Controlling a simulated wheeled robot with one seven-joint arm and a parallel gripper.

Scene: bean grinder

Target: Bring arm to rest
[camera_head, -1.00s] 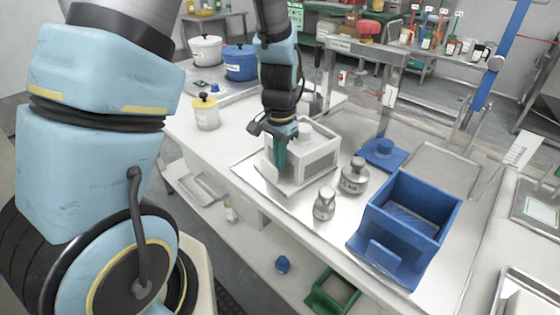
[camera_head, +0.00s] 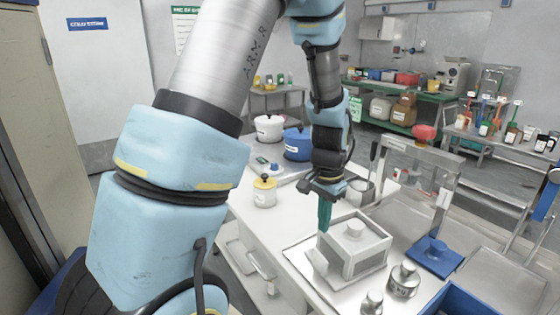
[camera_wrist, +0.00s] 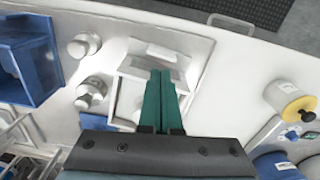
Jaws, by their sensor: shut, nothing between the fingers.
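My gripper (camera_head: 324,226) hangs pointing down in the head view, its teal fingers together and empty. It is at the left edge of a pale grey box-shaped unit with a round knob on top (camera_head: 366,243), and overlaps it only slightly in the picture. I cannot tell the exact gap between them. In the wrist view the shut fingers (camera_wrist: 160,74) reach over the same pale unit (camera_wrist: 166,49) and hide part of it. My arm rises from the left and bends down to the gripper.
Two metal canisters (camera_head: 403,280) (camera_head: 371,303) and a blue bin (camera_head: 462,302) are at the front right. A yellow-lidded jar (camera_head: 264,193), a white pot (camera_head: 268,128) and a blue pot (camera_head: 298,144) stand behind left. A metal frame (camera_head: 452,175) rises at right. Bare white counter lies near the jar.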

